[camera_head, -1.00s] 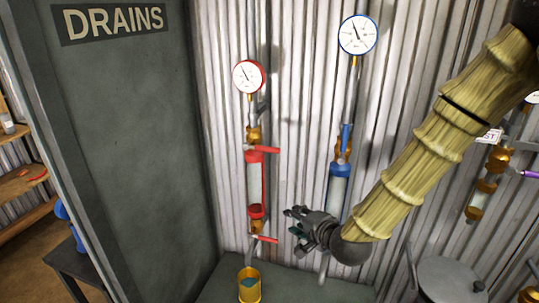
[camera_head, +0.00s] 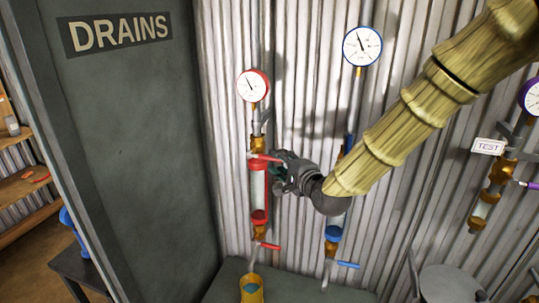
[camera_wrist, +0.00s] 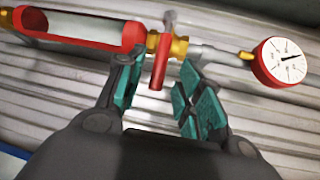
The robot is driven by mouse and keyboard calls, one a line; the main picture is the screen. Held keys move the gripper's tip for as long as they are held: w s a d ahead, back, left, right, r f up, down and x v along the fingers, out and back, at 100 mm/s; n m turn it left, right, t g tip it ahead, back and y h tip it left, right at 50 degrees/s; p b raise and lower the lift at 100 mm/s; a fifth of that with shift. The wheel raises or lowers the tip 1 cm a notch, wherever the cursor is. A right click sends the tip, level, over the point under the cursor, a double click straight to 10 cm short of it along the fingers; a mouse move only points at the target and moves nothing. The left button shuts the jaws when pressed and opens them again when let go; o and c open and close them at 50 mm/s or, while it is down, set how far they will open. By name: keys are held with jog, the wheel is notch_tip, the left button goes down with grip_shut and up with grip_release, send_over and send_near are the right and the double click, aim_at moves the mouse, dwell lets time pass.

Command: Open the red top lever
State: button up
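The red top lever (camera_head: 265,157) sits on the brass valve above the red-framed sight glass (camera_head: 258,188) and points right, crosswise to the vertical pipe. My gripper (camera_head: 277,166) is beside the lever's free end at its right. In the wrist view, the red top lever (camera_wrist: 160,62) extends from the brass fitting into the gap between the fingertips of my gripper (camera_wrist: 160,84). The fingers stand apart on both sides of it, with visible gaps. Whether one finger touches it is not clear.
A red lower lever (camera_head: 268,246) sits below the sight glass, above a brass cup (camera_head: 251,288). The red-rimmed gauge (camera_head: 252,86) is above. The blue line (camera_head: 335,232) stands to the right, partly behind my arm. A dark DRAINS panel (camera_head: 130,150) bounds the left.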

aim_at(274, 160)
jog(key=shift+p+x, duration=0.65)
jog(key=shift+x, duration=1.7)
grip_shut()
jog(key=shift+a, duration=0.1)
